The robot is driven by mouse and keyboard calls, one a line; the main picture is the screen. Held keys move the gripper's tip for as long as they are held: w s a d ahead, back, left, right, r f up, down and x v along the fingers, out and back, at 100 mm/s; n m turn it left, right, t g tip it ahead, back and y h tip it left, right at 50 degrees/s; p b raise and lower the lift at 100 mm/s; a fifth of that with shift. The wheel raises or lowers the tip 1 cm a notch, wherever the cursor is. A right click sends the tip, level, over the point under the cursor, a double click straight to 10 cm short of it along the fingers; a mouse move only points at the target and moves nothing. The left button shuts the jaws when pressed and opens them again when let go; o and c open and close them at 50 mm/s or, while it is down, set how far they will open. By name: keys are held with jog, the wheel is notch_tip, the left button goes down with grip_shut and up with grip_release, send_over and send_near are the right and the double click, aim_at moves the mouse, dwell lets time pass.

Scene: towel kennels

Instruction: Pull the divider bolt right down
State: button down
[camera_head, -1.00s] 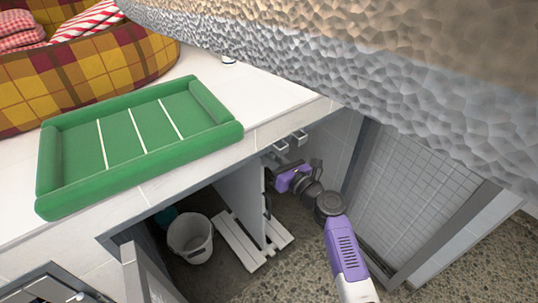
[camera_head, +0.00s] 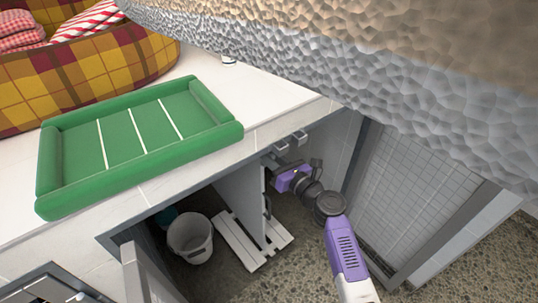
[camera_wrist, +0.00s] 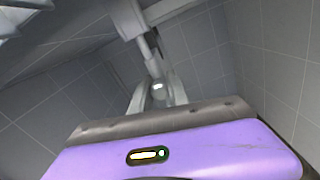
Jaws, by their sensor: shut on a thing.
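The divider (camera_head: 238,192) is an upright grey panel inside the kennel under the white counter. The divider bolt (camera_wrist: 150,48) shows in the wrist view as a pale grey rod running down from a block at the top. My gripper (camera_head: 272,172) is beside the divider's upper right edge, under the counter. In the wrist view my gripper (camera_wrist: 157,92) has its two pale fingers closed around the lower end of the bolt. In the head view the bolt is too small and too covered by my gripper to make out clearly.
A green bolstered tray (camera_head: 120,130) and a plaid pet bed (camera_head: 95,70) are on the counter (camera_head: 180,165). A mesh door (camera_head: 415,180) stands to the right of my arm.

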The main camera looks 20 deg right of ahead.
notch_tip(320, 180, down, 4)
jog(key=b, duration=0.2)
jog(key=shift+r+b, duration=0.15)
jog(key=shift+b, duration=0.25)
jog(key=c, duration=1.3)
grip_release()
jog(key=shift+s, duration=0.1)
jog(key=p+v, duration=0.1)
jog(key=v, duration=0.6)
jog(key=shift+s+d+r, duration=0.1)
jog(key=shift+s, duration=0.2)
